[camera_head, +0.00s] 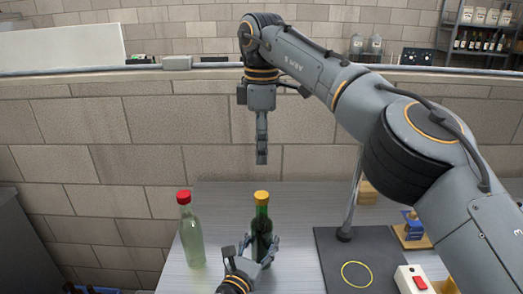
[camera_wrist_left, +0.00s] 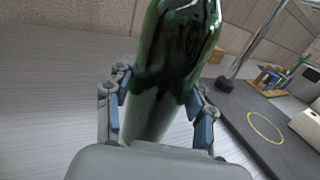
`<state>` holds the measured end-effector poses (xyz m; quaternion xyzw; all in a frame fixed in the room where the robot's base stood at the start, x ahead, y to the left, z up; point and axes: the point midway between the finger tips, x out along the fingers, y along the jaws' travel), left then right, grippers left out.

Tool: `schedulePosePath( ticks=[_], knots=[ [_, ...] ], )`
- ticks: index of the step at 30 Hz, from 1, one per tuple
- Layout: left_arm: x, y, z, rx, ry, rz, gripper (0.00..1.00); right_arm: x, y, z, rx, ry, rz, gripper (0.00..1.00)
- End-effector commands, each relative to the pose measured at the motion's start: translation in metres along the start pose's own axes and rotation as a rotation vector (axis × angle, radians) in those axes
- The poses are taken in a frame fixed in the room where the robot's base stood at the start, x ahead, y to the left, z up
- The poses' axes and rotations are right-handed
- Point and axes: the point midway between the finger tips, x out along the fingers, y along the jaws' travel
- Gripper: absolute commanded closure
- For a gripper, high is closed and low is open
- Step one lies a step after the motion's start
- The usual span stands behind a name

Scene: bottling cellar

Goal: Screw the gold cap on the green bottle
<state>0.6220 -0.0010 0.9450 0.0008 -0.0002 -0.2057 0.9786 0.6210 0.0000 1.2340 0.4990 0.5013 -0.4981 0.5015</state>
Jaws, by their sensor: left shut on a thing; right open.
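The dark green bottle (camera_head: 261,225) stands upright on the table, and its body fills the middle of the left wrist view (camera_wrist_left: 158,75). The gold cap (camera_head: 261,196) sits on top of its neck; how tightly cannot be told. My left gripper (camera_head: 256,250) is shut around the lower body of the green bottle, with a finger on each side in the left wrist view (camera_wrist_left: 158,108). My right gripper (camera_head: 262,158) points straight down above the gold cap, open and empty, with a clear gap between. Its fingers overlap from this side.
A pale green bottle with a red cap (camera_head: 191,233) stands left of the green bottle. A blue item on a wooden stand (camera_head: 411,226) and a red-switch box (camera_head: 411,281) stand farther right.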

Motion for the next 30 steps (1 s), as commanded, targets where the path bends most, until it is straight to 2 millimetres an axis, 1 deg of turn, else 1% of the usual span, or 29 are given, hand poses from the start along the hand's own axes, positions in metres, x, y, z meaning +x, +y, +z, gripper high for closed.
schedulePosePath(
  ticks=[4, 5, 6, 8, 9, 17, 20, 23, 26, 30],
  knots=[
    [0.0, 0.0, -0.001, 0.0, 0.001, 0.0, 1.0, 0.0, 0.0, 0.0, 0.0, 0.0, 0.0, 0.43],
    [0.0, 0.0, -0.001, 0.0, 0.001, 0.0, 0.42, 0.0, 0.0, 0.0, 0.0, 0.0, 0.0, 0.43],
    [0.0, 0.0, 0.0, 0.0, 0.001, 0.0, 0.34, 0.0, 0.0, 0.0, 0.0, 0.0, 0.0, 0.43],
    [0.0, 0.0, 0.0, 0.0, 0.001, 0.0, 0.22, 0.0, 0.0, 0.0, 0.0, 0.0, 0.0, 0.43],
    [0.0, 0.0, 0.0, 0.0, 0.001, 0.0, 0.2, 0.0, 0.0, 0.0, 0.0, 0.0, 0.0, 0.43],
    [0.0, 0.0, 0.0, 0.0, 0.0, 0.0, 0.2, 0.001, 0.0, 0.0, 0.0, 0.0, 0.0, 0.43],
    [-0.004, 0.0, -0.001, 0.001, 0.001, 0.0, 0.2, 0.001, 0.0, 0.0, 0.0, 0.0, 0.0, 0.43],
    [-0.015, 0.0, -0.002, 0.002, 0.002, 0.0, 0.2, 0.001, 0.0, 0.0, 0.0, 0.0, 0.0, 0.43],
    [-0.033, 0.0, -0.002, 0.001, 0.003, -0.001, 0.2, 0.001, 0.0, 0.0, 0.0, 0.0, 0.0, 0.43],
    [-0.065, 0.0, -0.002, 0.001, 0.004, -0.001, 0.2, 0.001, 0.0, 0.0, 0.0, 0.0, 0.0, 0.43]
  ],
)
